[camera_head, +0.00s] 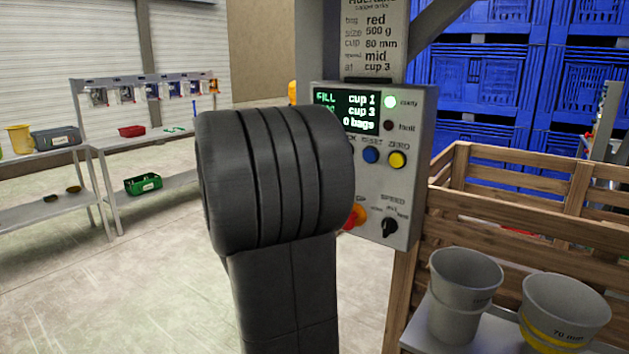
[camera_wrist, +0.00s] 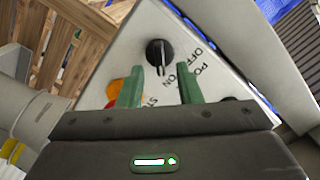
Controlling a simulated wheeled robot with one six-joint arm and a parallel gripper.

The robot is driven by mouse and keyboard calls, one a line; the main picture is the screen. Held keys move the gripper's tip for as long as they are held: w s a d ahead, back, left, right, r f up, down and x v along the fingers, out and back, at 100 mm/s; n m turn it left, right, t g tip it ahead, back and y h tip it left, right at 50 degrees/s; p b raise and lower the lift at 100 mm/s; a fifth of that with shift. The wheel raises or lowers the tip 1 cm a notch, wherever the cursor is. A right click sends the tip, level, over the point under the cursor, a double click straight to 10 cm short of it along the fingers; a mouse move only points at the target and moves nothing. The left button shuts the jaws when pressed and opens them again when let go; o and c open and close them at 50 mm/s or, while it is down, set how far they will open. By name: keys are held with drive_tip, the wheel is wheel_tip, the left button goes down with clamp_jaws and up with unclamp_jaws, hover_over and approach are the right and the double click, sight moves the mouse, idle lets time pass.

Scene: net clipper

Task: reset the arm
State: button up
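My gripper (camera_wrist: 160,88) shows in the wrist view with its two green fingers apart and nothing between them. The fingers point at the white face of a control box (camera_wrist: 205,70). A black knob (camera_wrist: 160,52) on that face lies just beyond the fingertips; I cannot tell whether they touch it. A red and orange button (camera_wrist: 117,92) is partly hidden behind the left finger. In the head view, my dark arm fills the middle and hides my gripper. The control box (camera_head: 405,180) stands behind it to the right.
Two grey cups (camera_head: 463,290) (camera_head: 563,312) stand near a wooden crate (camera_head: 510,195) at right. Shelves (camera_head: 165,185) stand at left beyond open floor.

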drive_tip(key=shift+x, duration=0.95)
drive_tip(key=shift+a, duration=0.1)
